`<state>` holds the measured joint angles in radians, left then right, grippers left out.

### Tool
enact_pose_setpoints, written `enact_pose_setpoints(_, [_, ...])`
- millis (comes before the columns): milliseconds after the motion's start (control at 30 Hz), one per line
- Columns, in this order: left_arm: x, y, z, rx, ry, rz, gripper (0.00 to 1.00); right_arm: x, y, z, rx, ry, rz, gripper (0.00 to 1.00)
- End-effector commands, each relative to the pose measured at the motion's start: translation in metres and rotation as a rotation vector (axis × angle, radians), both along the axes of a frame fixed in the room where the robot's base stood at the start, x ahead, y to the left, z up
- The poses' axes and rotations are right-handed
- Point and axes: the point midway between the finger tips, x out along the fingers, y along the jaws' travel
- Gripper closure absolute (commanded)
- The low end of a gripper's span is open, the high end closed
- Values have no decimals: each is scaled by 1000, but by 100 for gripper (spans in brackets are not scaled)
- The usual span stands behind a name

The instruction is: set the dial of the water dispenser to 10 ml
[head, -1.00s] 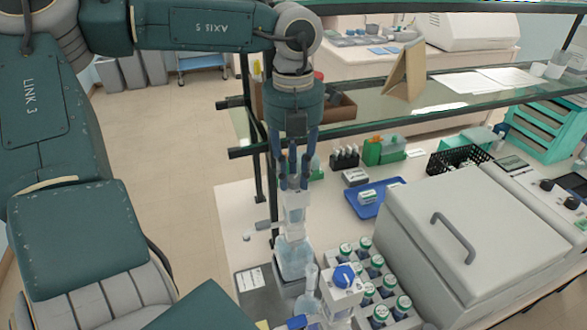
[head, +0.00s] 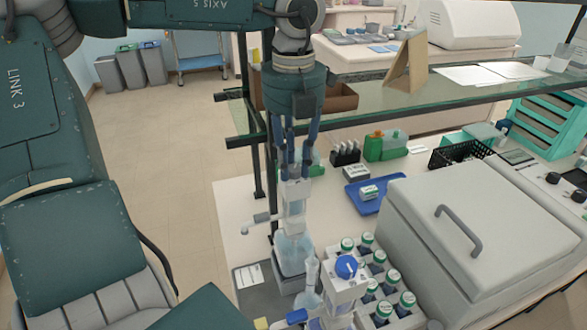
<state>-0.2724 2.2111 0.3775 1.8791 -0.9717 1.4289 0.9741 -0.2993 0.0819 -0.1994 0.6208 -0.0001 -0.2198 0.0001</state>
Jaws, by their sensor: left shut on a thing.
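A clear dispenser bottle (head: 293,252) with a tall, pale top (head: 294,203) and a side spout (head: 257,219) stands upright on the bench. My left gripper (head: 292,172) comes down from above, its blue fingers shut around the upper part of this dispenser top. The fingers hide part of the top, and no dial marks or set volume can be read. In front stands a second pale unit (head: 345,291) with a blue round knob (head: 346,267), untouched by the gripper. I cannot tell from labels which one is the water dispenser. My right gripper is not in view.
A clear flask (head: 309,292) stands just left of the knobbed unit. A rack of green-capped bottles (head: 385,283) and a large grey lidded box (head: 470,235) are at the right. A glass shelf (head: 400,98) runs behind my gripper. A blue tray (head: 366,202) lies further back.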

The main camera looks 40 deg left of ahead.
Motion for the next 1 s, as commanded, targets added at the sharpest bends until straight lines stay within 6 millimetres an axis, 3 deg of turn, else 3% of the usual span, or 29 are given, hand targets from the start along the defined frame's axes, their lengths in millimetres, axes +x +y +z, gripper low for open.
enact_pose_setpoints(33, [0,0,-5,2,0,29,100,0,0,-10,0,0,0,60])
enact_pose_setpoints(400, [0,-1,-4,1,0,236,100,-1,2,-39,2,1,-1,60])
enact_pose_setpoints(1000, [1,-2,-2,0,1,501,100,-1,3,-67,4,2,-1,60])
